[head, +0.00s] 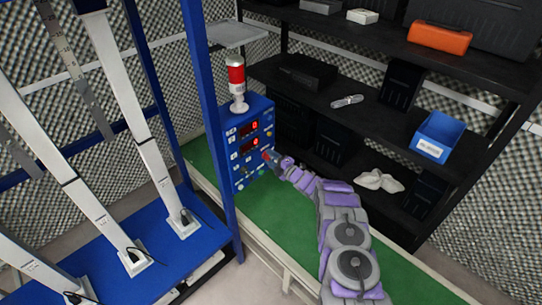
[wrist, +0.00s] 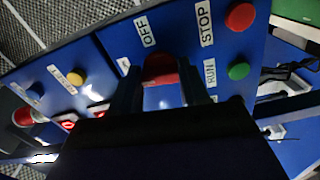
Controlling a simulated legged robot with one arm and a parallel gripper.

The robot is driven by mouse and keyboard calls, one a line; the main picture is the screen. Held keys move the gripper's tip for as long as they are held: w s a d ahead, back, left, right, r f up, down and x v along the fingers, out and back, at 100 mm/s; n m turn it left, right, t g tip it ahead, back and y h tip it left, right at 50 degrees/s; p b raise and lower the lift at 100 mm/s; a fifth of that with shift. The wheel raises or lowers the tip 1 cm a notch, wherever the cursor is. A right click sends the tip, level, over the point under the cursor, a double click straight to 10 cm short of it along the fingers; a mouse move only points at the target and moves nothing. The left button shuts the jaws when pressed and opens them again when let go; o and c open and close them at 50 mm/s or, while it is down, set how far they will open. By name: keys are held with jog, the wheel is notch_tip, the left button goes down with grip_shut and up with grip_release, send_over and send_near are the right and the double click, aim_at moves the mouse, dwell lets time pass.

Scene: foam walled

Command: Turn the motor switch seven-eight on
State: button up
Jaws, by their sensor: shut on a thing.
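A blue control panel (head: 240,150) stands on the green bench top, with two red digital displays on its face. In the wrist view the panel face (wrist: 125,45) carries a red switch knob (wrist: 160,68) beside a label reading OFF. My gripper (head: 272,158) reaches the panel's right side. In the wrist view my gripper (wrist: 165,85) has its two dark fingers on either side of the red knob, shut on it. The knob's lower part and any label below it are hidden by the gripper body.
A red button (wrist: 240,16) by a STOP label and a green button (wrist: 238,71) by RUN sit close beside the fingers. A red and white beacon (head: 237,82) stands on the panel. A blue post (head: 203,110) rises left of it; black shelves (head: 370,110) stand behind.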

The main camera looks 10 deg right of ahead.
jog(key=shift+s+f+n+p, duration=0.2)
jog(key=shift+f+n+p, duration=0.1)
jog(key=shift+n+p, duration=0.4)
jog(key=o, duration=0.8)
jog(key=shift+o, duration=1.3)
jog(key=shift+w+r, duration=0.1)
jog(key=shift+r, duration=0.05)
jog(key=p+v, duration=0.3)
jog(key=v, duration=1.4)
jog(key=shift+d, duration=0.15)
